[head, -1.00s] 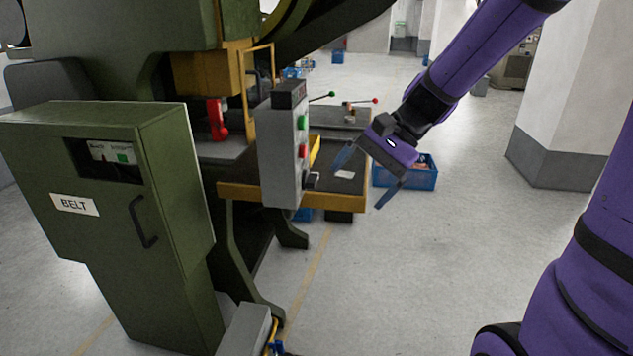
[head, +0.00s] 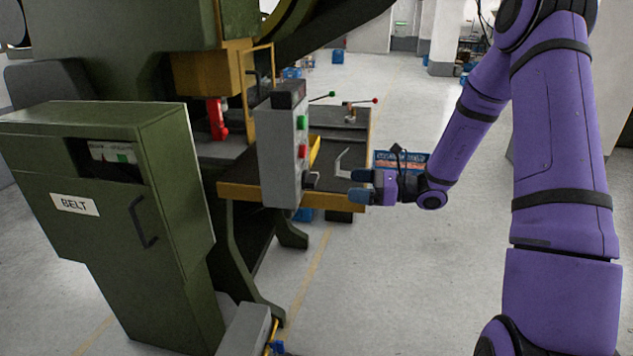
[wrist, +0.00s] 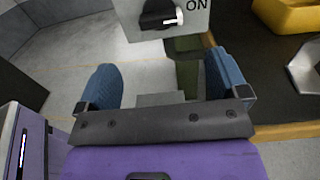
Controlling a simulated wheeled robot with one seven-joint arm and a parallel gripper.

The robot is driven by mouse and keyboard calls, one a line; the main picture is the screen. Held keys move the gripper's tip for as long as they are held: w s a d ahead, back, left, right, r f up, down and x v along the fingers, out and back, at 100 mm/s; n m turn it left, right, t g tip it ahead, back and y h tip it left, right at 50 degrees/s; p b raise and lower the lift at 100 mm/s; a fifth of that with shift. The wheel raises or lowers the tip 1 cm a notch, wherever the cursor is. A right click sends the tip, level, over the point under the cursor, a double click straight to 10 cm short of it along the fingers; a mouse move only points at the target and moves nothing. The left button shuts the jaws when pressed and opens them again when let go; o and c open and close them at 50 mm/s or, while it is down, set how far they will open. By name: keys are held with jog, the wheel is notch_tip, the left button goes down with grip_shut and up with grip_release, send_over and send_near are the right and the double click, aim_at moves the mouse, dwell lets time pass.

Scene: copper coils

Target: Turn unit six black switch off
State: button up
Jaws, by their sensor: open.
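The black rotary switch (wrist: 156,15) is at the top of the wrist view, on a grey panel. Its white mark points right, toward the printed "ON". In the head view the switch (head: 312,180) is small, low on the right side face of the grey control box (head: 277,155), below a green and a red button. My gripper (head: 357,186) is to the right of the switch, level with it and apart from it, pointing left. Its blue fingers show spread and empty in the wrist view (wrist: 165,82), below the switch in the picture. No unit number is readable.
A yellow-edged machine table (head: 340,200) lies behind and below the box, with a bent metal piece (head: 341,163) near my gripper. The green "BELT" cabinet (head: 165,140) stands left. A blue crate (head: 398,156) is behind my gripper.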

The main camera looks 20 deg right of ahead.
aim_at(317, 178)
jog(key=x, duration=1)
jog(key=shift+w+a, duration=0.25)
jog(key=shift+a, duration=0.05)
jog(key=c, duration=0.9)
